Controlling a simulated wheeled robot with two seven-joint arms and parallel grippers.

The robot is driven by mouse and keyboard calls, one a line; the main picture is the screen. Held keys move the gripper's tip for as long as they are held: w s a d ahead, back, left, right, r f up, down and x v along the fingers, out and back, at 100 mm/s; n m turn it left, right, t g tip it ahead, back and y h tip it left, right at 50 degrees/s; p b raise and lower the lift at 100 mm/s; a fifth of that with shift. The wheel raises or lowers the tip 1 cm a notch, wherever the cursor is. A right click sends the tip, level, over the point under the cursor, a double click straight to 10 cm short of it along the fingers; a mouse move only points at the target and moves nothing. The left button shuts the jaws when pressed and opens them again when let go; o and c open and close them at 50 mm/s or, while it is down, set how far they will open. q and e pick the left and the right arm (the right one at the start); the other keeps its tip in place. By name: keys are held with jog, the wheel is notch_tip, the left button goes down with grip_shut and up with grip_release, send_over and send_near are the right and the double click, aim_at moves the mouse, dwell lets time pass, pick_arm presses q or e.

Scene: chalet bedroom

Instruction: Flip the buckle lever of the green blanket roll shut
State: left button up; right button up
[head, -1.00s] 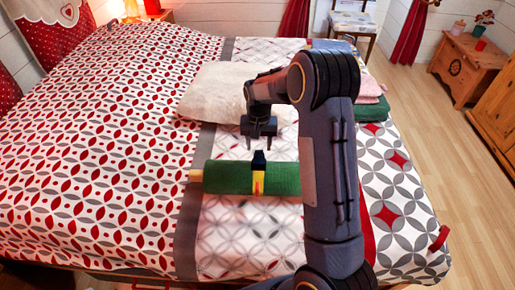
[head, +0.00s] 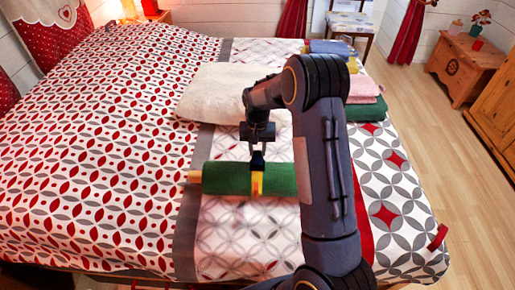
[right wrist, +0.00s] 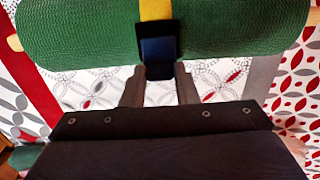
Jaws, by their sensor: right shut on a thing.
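The green blanket roll (head: 225,178) lies crosswise on the bed, with a wooden rod end showing at its left. A yellow strap (head: 257,185) goes around it, with a dark buckle lever (head: 257,162) at its top far side. My right gripper (head: 257,149) reaches down from beyond the roll and is shut on the lever. In the right wrist view, the lever (right wrist: 158,48) shows a blue pad on a black plate, its end between the two fingertips (right wrist: 160,72). The yellow strap (right wrist: 155,9) runs on from it. My left gripper is not in view.
A cream pillow (head: 222,92) lies behind the roll. Folded pink (head: 364,90) and green (head: 366,108) textiles are stacked to the right, behind my right arm. The patterned bed (head: 90,150) is clear to the left. A small red thing (head: 438,237) is at the bed's right edge.

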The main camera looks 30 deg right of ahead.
jog(key=shift+w+d+g+p, duration=0.15)
jog(key=shift+g+p, duration=0.15)
jog(key=shift+p, duration=0.15)
jog(key=shift+w+d+f+g+y+p, duration=0.1)
jog(key=shift+w+f+g+y+p, duration=0.2)
jog(key=shift+g+y+p, duration=0.3)
jog(key=o, duration=1)
jog(key=v, duration=0.7)
jog(key=shift+r+b, duration=0.3)
jog(key=shift+d, duration=0.1)
